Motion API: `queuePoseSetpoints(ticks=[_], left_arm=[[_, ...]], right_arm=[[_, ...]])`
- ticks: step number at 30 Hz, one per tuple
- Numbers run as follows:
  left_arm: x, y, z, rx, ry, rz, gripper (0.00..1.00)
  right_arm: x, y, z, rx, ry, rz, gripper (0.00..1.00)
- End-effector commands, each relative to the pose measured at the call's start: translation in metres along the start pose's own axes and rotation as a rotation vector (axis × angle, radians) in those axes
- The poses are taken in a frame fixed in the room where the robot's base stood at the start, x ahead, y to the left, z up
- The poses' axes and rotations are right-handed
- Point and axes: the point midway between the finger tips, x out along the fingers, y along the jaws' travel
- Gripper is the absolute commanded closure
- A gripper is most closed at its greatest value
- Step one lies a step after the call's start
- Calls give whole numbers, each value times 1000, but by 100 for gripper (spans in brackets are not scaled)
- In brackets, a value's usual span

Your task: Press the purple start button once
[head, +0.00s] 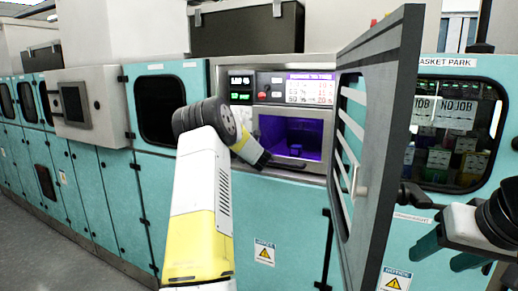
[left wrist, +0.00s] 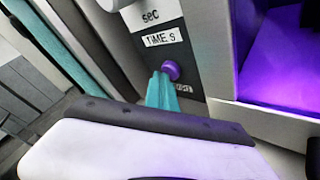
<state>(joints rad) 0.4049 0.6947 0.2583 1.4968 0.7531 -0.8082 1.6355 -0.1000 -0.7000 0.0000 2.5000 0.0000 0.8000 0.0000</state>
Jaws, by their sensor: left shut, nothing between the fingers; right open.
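The purple start button (left wrist: 171,70) is a small round knob on a grey panel in the left wrist view, just below a label reading "TIMES". My left gripper's teal fingers (left wrist: 161,78) are shut and empty. Their tips appear at the button's lower left edge; I cannot tell whether they touch it. In the head view my left arm covers the button and the left gripper. My right gripper (head: 446,254) is open and empty at the lower right of the head view, away from the panel.
A purple-lit chamber (head: 290,133) opens right of the panel; its lit opening also shows in the left wrist view (left wrist: 280,60). A grey door (head: 380,150) stands swung open between my arms. A display panel (head: 310,88) sits above the chamber. Teal cabinets (head: 100,190) line the left.

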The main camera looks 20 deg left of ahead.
Motion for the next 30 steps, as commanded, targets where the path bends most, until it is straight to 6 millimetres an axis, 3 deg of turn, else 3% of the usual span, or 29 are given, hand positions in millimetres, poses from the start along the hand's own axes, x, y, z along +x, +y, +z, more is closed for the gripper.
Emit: queuePoseSetpoints(ticks=[30], left_arm=[[-24,18,-17,0,1,0,100]], right_arm=[[0,0,0,0,0,0,45]])
